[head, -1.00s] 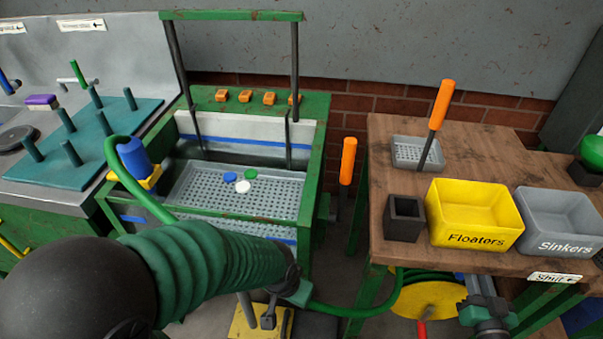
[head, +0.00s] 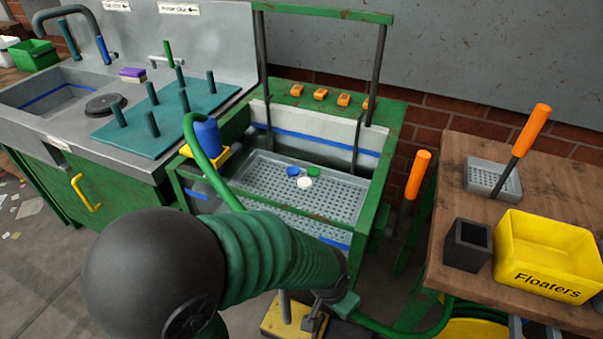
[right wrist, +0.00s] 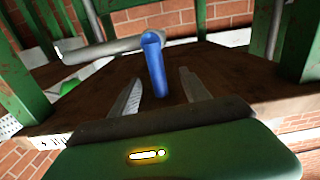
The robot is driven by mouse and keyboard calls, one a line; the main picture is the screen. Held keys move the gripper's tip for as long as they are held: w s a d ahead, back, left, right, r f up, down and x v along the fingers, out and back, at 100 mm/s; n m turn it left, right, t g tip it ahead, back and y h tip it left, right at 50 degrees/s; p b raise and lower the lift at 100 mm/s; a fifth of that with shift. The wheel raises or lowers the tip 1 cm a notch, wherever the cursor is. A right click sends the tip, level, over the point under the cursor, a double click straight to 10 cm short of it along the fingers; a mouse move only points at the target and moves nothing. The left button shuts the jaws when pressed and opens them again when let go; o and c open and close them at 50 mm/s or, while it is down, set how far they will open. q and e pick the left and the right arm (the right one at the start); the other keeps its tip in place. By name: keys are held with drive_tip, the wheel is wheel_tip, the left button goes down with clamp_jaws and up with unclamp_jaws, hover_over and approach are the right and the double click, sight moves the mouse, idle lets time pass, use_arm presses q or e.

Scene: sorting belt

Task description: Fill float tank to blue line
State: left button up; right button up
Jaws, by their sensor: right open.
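The float tank (head: 392,150) is a green-framed basin in the middle of the head view. A blue line (head: 330,142) runs along its pale inner back wall. I cannot make out a water level. A green hose (head: 193,140) loops by a blue cylinder (head: 208,138) at the tank's left corner.
A sink (head: 62,98) and a teal peg board (head: 165,118) stand at left. Orange buttons (head: 320,94) line the tank's back edge. A wooden table (head: 450,215) at right holds the yellow Floaters bin (head: 545,258) and a dark square cup (head: 467,245). A yellow pedal plate (head: 282,320) lies below.

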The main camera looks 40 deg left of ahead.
drive_tip(key=p+v, duration=0.3)
drive_tip(key=v, duration=0.5)
drive_tip(key=shift+w, duration=0.1)
idle(0.3)
